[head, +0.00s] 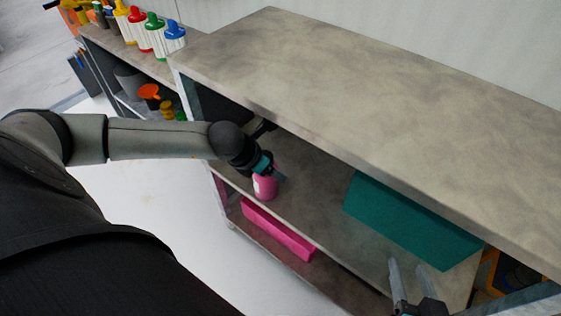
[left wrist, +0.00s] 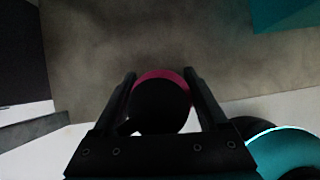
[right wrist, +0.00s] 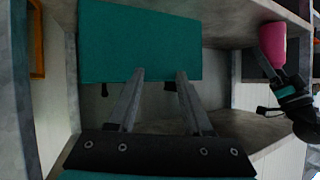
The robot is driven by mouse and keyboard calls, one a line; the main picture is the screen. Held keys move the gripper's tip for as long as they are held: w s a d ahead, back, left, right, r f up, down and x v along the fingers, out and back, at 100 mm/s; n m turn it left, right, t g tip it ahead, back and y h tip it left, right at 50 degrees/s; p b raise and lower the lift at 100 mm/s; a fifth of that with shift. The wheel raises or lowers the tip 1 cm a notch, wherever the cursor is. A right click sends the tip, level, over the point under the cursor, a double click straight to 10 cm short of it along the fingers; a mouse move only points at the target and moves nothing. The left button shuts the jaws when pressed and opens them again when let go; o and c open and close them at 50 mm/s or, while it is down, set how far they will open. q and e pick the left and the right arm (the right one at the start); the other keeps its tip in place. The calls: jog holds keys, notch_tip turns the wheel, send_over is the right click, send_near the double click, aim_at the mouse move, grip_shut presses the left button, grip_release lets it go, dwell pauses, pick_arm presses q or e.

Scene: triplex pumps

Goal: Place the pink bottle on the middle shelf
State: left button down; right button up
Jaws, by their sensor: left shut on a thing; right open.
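The pink bottle (head: 265,188) is at the left front part of the middle shelf (head: 312,203). My left gripper (head: 270,172) is shut on its upper part. In the left wrist view the bottle's pink edge (left wrist: 160,75) and dark top sit between the fingers. The bottle (right wrist: 272,42) also shows at the upper right of the right wrist view. I cannot tell whether its base touches the shelf. My right gripper (head: 412,284) is open and empty at the lower right of the head view, in front of the shelf unit.
A teal box (head: 408,222) stands on the middle shelf to the right. A pink bin (head: 278,230) is on the shelf below. The grey top board (head: 380,110) overhangs the shelf. Bottles with coloured caps (head: 150,30) stand on another unit at upper left. Shelf between bottle and teal box is clear.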

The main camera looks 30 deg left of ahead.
pick_arm(q)
jog(key=shift+w+d+b, duration=0.15)
jog(key=shift+w+b, duration=0.2)
jog(key=shift+w, duration=0.6)
jog(key=shift+w+d+b, duration=0.15)
jog(key=shift+w+b, duration=0.2)
jog(key=shift+w, duration=0.7)
jog(key=shift+f+b, duration=0.2)
jog(key=shift+b, duration=0.25)
pick_arm(e)
jog(key=shift+s+a+r+m+t+y, duration=0.2)
jog(key=shift+a+r+t+y, duration=0.35)
jog(key=shift+a+t, duration=0.35)
jog(key=shift+s+a+r+m+t+y, duration=0.15)
jog(key=shift+a+r+t+y, duration=0.4)
jog(key=shift+t, duration=0.55)
pick_arm(q)
jog(key=shift+f, duration=0.1)
pick_arm(e)
jog(key=shift+r, duration=0.1)
pick_arm(q)
grip_release()
